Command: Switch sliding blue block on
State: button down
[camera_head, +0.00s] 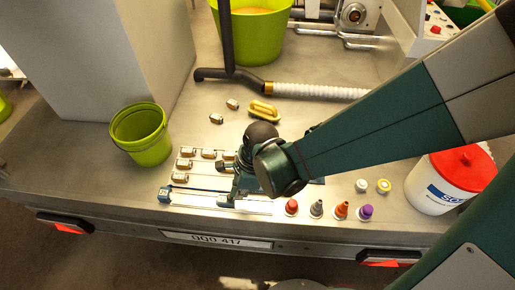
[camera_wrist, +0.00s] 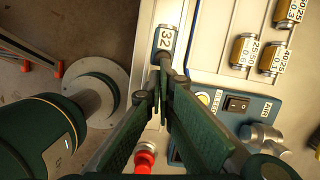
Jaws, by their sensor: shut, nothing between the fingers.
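The blue sliding block (camera_head: 165,194) sits at the left end of a pale rail (camera_head: 190,200) along the front of the control panel. My gripper (camera_head: 224,203) is shut and empty, pointing down over the rail, to the right of the block in the head view. In the wrist view the shut fingertips (camera_wrist: 162,63) appear just below the block's near end. I cannot tell whether they touch it. My arm hides part of the panel.
Several labelled brass-coloured valves (camera_wrist: 270,57) and a blue switch box (camera_wrist: 237,102) stand beside the rail. A red knob (camera_head: 291,207) and other coloured knobs lie to the right. A green bucket (camera_head: 141,134) stands behind left, a white tub (camera_head: 445,185) at right.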

aim_at(220, 197)
jog(key=a, duration=1)
jog(key=shift+d, duration=0.25)
jog(key=shift+w+d+r, duration=0.15)
jog(key=shift+d+r, duration=0.05)
jog(key=shift+d, duration=0.65)
jog(key=shift+w+d+r, duration=0.15)
jog(key=shift+d+r, duration=0.05)
jog(key=shift+d, duration=0.7)
jog(key=p+v, duration=0.3)
jog(key=v, duration=0.7)
